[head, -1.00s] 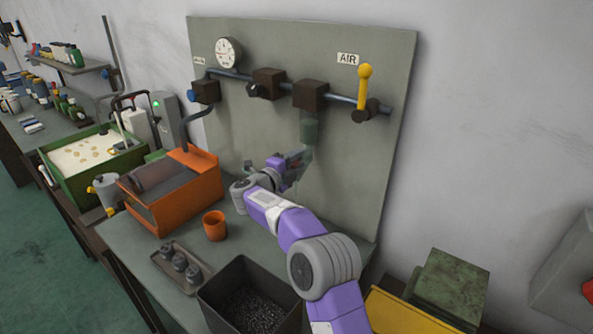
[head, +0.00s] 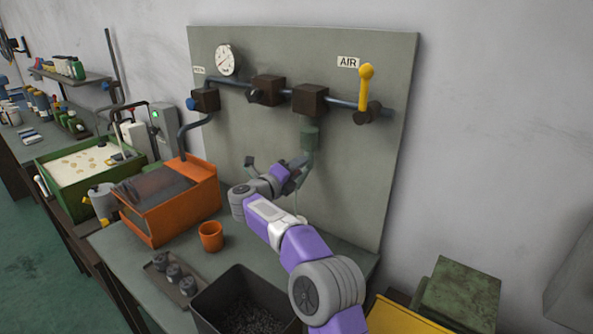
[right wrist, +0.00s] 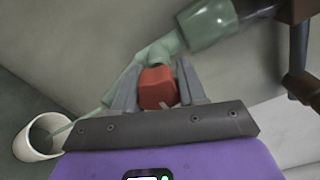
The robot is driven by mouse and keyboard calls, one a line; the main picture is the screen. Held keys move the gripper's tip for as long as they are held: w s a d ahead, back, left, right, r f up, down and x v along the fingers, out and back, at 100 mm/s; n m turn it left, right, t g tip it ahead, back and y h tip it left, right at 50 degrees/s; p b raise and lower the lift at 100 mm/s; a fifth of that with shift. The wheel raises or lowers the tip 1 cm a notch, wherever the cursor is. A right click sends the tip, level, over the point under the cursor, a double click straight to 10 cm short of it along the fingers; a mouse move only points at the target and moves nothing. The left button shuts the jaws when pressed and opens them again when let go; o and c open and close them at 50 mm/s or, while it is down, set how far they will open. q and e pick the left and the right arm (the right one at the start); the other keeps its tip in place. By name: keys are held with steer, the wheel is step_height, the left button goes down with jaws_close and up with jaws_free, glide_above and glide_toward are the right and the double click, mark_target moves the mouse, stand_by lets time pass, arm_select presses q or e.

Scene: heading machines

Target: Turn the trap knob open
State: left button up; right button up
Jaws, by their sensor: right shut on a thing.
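The trap is a green bowl (head: 310,136) with a thinner stem, hanging under a dark block on the air pipe. In the right wrist view its bowl (right wrist: 207,24) is at the top. A red knob (right wrist: 158,88) sits at the trap's lower end, a small light mark on its near face. My right gripper (right wrist: 160,92) is shut on this knob, one finger on each side. In the head view the right gripper (head: 290,172) is just below the trap and the knob is hidden. My left gripper is not in view.
A pale cup (right wrist: 38,138) stands lower left in the wrist view, with a thin greenish strand running towards it. An orange cup (head: 211,237), an orange machine (head: 190,210), a tray (head: 158,265) and a dark bin (head: 212,296) stand on the bench.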

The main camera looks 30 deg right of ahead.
steer(key=o, duration=1.1)
steer(key=shift+c, duration=0.2)
steer(key=v, duration=0.7)
steer(key=shift+a, duration=0.25)
steer(key=shift+s, duration=0.1)
